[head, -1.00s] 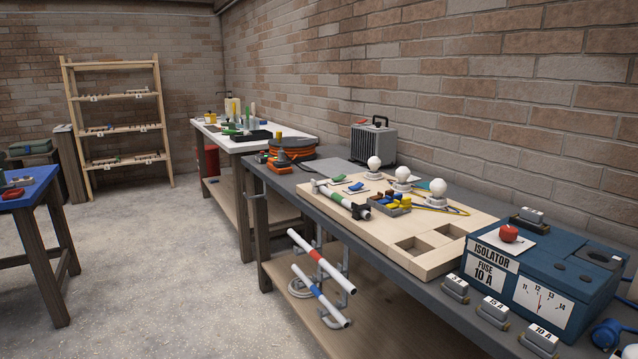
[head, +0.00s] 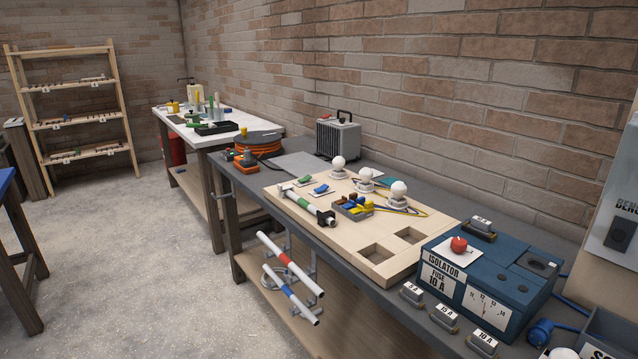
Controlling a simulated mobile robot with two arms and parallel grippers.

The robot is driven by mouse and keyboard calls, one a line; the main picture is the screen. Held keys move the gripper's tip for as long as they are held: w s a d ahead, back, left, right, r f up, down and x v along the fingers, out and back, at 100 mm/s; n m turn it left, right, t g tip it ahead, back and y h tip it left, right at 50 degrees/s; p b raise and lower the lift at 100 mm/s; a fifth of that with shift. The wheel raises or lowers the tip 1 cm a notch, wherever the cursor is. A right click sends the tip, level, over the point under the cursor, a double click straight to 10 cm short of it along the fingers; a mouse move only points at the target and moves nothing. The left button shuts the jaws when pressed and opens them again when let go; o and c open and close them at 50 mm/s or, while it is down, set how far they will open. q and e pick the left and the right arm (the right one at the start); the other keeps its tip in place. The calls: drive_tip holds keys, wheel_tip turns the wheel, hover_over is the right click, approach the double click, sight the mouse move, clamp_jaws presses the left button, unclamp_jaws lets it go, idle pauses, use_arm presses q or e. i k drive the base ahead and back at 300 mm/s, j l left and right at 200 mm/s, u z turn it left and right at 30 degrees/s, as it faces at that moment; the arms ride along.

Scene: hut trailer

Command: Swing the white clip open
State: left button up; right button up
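No white clip can be made out for certain at this distance. A white tube with a green band (head: 305,204) lies on the pale wooden board (head: 384,268), with a dark fitting at its near end. Under the bench edge, a white tube with a red band (head: 290,264) and a white tube with a blue band (head: 291,295) rest on grey metal supports (head: 313,262). Neither of my grippers is in view.
The dark bench (head: 260,187) also holds white bulbs (head: 366,175), a parts tray (head: 352,208), a blue isolator box (head: 487,291), labelled fuses (head: 444,318), a cable reel (head: 258,146) and a heater (head: 338,138). The concrete floor (head: 150,270) at left is clear.

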sight(281, 187)
drive_tip(key=i+j+z, duration=0.65)
drive_tip(key=z, duration=0.15)
drive_tip(key=j, duration=0.1)
